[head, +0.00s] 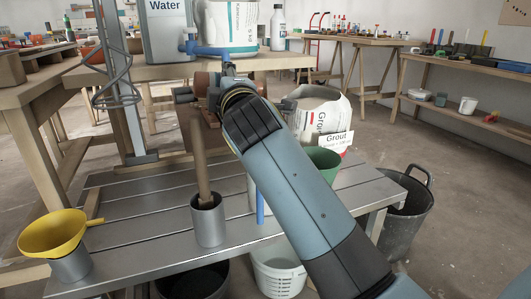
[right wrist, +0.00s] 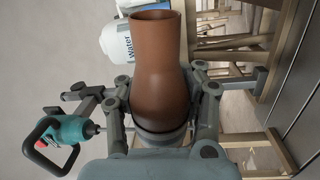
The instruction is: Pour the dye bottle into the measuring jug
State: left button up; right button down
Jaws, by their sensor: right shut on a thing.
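The reddish-brown bottle, which I take for the dye bottle (right wrist: 158,75), is between the fingers of my right gripper (right wrist: 163,88), shut on it. In the right wrist view its rim is at the top and the room appears turned sideways, so the bottle seems tipped well over. In the head view my right arm reaches up and left, and the bottle (head: 203,82) is partly hidden by the gripper (head: 215,103), above the slatted bench. I cannot make out the measuring jug for certain; a pale container (head: 252,196) is mostly hidden behind my arm. My left gripper is not in view.
The grey slatted bench (head: 140,215) holds a metal cup (head: 208,226) with a wooden stick and a yellow funnel (head: 52,235) over another cup. A green container (head: 323,162) and a grout bag (head: 325,112) are right of my arm. A water container (head: 165,40) stands behind.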

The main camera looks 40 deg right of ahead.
pick_arm(q)
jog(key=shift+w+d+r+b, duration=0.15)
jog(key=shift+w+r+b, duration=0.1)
jog(key=shift+b, duration=0.05)
pick_arm(e)
jog(key=shift+d+f+m, duration=0.1)
jog(key=shift+f+m, duration=0.05)
jog(key=shift+m, duration=0.25)
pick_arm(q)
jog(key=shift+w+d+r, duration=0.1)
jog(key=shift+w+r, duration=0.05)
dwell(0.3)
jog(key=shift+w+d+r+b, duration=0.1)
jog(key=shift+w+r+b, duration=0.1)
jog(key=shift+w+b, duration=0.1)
pick_arm(e)
jog(key=shift+d+f+m, duration=0.1)
jog(key=shift+m, duration=0.3)
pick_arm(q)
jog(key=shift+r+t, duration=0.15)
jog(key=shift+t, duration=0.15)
